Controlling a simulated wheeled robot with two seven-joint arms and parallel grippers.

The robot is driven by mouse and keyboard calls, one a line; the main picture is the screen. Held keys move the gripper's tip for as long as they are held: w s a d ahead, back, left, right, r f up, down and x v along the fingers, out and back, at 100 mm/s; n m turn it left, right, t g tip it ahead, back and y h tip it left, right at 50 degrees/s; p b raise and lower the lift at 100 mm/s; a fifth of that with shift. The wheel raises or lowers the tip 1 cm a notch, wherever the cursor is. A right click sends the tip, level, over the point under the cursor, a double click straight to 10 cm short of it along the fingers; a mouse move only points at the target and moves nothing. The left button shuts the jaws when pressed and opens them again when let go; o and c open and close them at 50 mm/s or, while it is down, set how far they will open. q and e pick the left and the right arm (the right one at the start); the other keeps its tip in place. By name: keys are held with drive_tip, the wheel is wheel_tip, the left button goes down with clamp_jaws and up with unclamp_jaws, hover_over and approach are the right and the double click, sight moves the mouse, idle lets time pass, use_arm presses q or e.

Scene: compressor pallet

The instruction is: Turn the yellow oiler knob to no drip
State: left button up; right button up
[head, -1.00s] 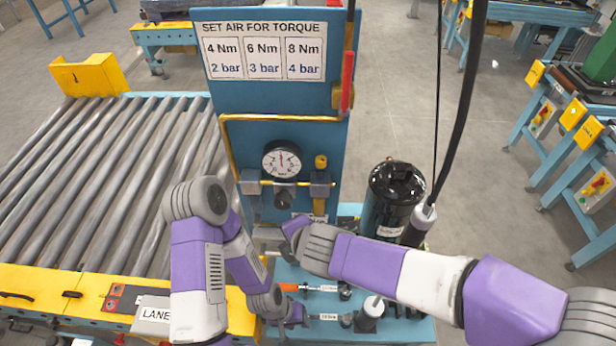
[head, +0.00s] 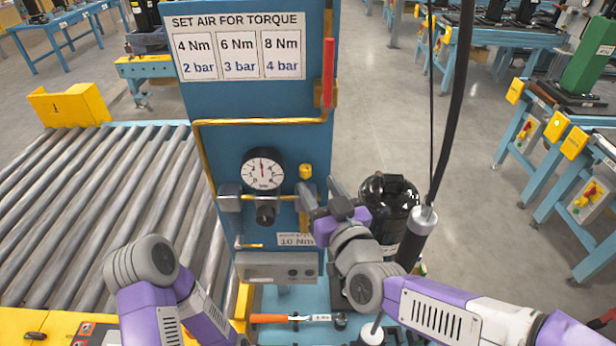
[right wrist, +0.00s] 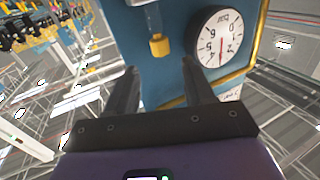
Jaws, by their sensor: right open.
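The yellow oiler knob (head: 305,171) sits on top of the grey oiler, right of the pressure gauge (head: 263,170) on the blue panel. My right gripper (head: 322,192) is just below and right of the knob, with its fingers pointing toward the panel. In the right wrist view the knob (right wrist: 160,46) lies beyond the two spread fingertips (right wrist: 160,72), roughly between them in the picture. The fingers are apart and empty. Whether a fingertip touches the oiler, I cannot tell. The knob's setting marks are not readable. My left arm is at lower left; its gripper is out of view.
A black regulator knob (head: 266,214) is under the gauge, and a yellow pipe (head: 255,122) runs above it. A red lever (head: 328,72) is on the panel's right edge. A black canister (head: 390,200) and hanging cable (head: 455,110) stand close to my right arm.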

sight(305, 172)
drive_tip(key=x, duration=0.5)
clamp_jaws()
drive_tip(key=shift+s+a+m+t+h+p, duration=0.1)
drive_tip(key=shift+a+m+t+h+p, duration=0.1)
drive_tip(key=shift+m+h+p, duration=0.45)
drive_tip(key=shift+s+a+m+t+h+p, duration=0.1)
drive_tip(key=shift+a+m+t+h+p, duration=0.1)
drive_tip(key=shift+m+h+p, duration=0.45)
drive_tip(key=h, duration=0.1)
drive_tip(key=m+h+p, duration=0.1)
drive_tip(key=h, duration=0.1)
drive_tip(key=shift+a, duration=0.25)
drive_tip(key=shift+a+m+h+p, duration=0.1)
drive_tip(key=shift+m+h+p, duration=0.25)
drive_tip(key=shift+m+h, duration=1.1)
drive_tip(key=shift+h, duration=0.55)
